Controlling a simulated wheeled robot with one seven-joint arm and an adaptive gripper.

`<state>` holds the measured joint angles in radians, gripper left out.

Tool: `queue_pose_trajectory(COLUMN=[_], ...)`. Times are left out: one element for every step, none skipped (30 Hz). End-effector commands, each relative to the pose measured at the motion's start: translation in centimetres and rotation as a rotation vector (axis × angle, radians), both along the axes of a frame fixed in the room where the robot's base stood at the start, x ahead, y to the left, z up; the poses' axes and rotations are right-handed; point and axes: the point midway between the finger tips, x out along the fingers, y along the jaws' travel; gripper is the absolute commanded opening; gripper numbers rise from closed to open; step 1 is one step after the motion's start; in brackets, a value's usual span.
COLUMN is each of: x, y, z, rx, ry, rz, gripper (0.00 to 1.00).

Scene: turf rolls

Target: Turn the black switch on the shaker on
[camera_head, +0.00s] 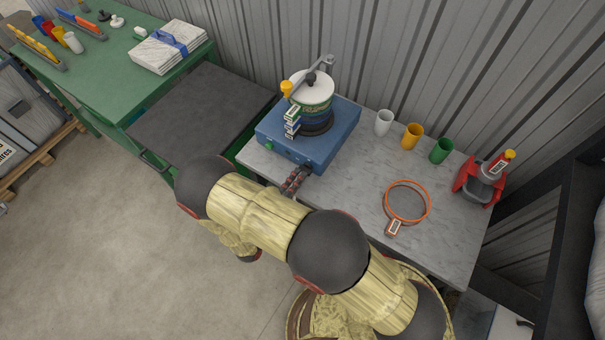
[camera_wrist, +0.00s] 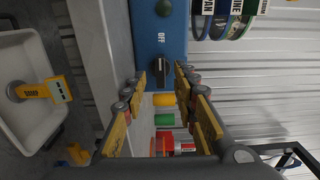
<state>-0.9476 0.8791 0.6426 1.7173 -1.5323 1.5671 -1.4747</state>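The shaker is a blue box (camera_head: 345,125) on a grey-topped table, with a stack of sieves under a white lid (camera_head: 312,88) clamped on top. In the wrist view its blue front panel (camera_wrist: 152,22) carries a black switch (camera_wrist: 158,67) with a white "OFF" label (camera_wrist: 161,38) beside it. My gripper (camera_wrist: 158,75) is open, its two fingers on either side of the switch; whether they touch it I cannot tell. In the head view my gripper (camera_head: 297,178) is at the panel's lower right and hides the switch.
A green button (camera_head: 268,146) is on the same panel. White, yellow and green cups (camera_head: 412,136), an orange ring (camera_head: 407,202) and a red device (camera_head: 480,182) stand on the table's right. A green bench (camera_head: 95,70) is at left.

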Motion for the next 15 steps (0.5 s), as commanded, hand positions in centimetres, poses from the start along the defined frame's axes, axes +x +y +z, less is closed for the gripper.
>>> queue_pose_trajectory(x=[0.6,0.9,1.2,1.5,1.7,1.9,2.0,2.2,2.3,2.3,2.4,2.4,2.4,2.4,2.4], y=[-0.6,-0.8,-1.0,-1.2,-1.4,-1.5,-1.6,-1.7,-1.8,-1.8,-1.8,-1.8,-1.8,-1.8,-1.8], z=[0.0,0.0,0.0,0.0,0.0,0.0,0.0,0.0,0.0,0.0,0.0,0.0,0.0,0.0,0.0], rx=[0.000,0.001,0.001,0.001,0.001,0.001,0.001,0.001,0.001,0.001,0.001,0.001,0.001,0.001,0.001], ry=[0.000,-0.001,-0.001,-0.001,-0.001,-0.001,-0.001,-0.001,-0.001,-0.001,-0.001,-0.001,-0.001,-0.001,-0.001], rz=[-0.003,-0.003,-0.003,-0.003,-0.002,-0.002,-0.002,-0.001,-0.001,-0.001,0.000,0.000,0.000,0.000,0.000], gripper=[0.29,0.29,0.29,0.29,0.29,0.29,0.29,0.29,0.29,0.29,0.29,0.29,0.29,0.29,0.29])
